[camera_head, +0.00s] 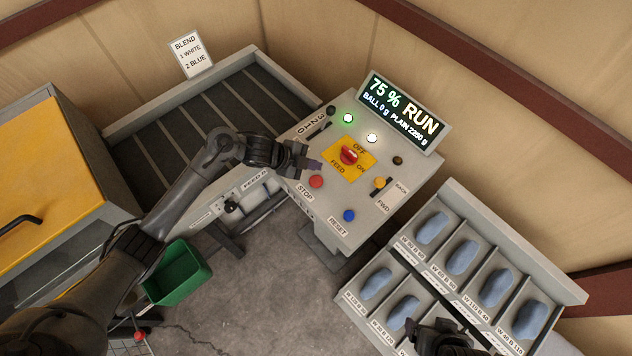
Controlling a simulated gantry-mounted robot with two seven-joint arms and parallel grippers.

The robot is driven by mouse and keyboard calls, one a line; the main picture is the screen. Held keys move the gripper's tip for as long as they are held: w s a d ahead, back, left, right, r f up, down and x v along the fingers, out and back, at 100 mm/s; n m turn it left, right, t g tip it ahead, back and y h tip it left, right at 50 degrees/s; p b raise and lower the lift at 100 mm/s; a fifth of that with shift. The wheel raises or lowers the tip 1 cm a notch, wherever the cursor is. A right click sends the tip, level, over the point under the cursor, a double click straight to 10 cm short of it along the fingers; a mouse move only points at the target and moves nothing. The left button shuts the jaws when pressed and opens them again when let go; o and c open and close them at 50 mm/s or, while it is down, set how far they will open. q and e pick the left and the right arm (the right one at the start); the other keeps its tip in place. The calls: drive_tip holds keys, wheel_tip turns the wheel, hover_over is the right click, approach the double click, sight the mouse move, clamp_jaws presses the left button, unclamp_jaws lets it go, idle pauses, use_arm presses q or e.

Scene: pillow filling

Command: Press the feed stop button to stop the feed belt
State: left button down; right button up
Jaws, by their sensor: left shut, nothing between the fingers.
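The control panel (377,210) stands in the middle, tilted in the picture. The red stop button (317,182) sits at the panel's left side, above the STOP label (305,193). The feed belt (200,120) is the dark slatted surface to the panel's left. My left gripper (316,164) is shut and empty, just above the stop button in the picture; I cannot tell its height over the panel. My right gripper (412,326) is partly in view at the bottom, over the lower edge of the rack; its fingers are too dark to read.
A red FEED knob (349,155) on a yellow plate is close right of my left gripper. A blue RESET button (349,215) sits lower. The display (402,112) reads 75 % RUN. A rack (572,290) of blue pillows stands right. A green bin (183,275) is lower left.

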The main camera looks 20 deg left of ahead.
use_arm(q)
drive_tip(key=b, duration=0.3)
hover_over(313, 182)
wheel_tip(313, 182, down, 4)
drive_tip(key=shift+f, duration=0.1)
drive_tip(key=shift+f+b, duration=0.7)
drive_tip(key=shift+f, duration=0.3)
idle(1.0)
drive_tip(key=shift+f, duration=0.2)
drive_tip(key=shift+f, duration=0.25)
idle(0.3)
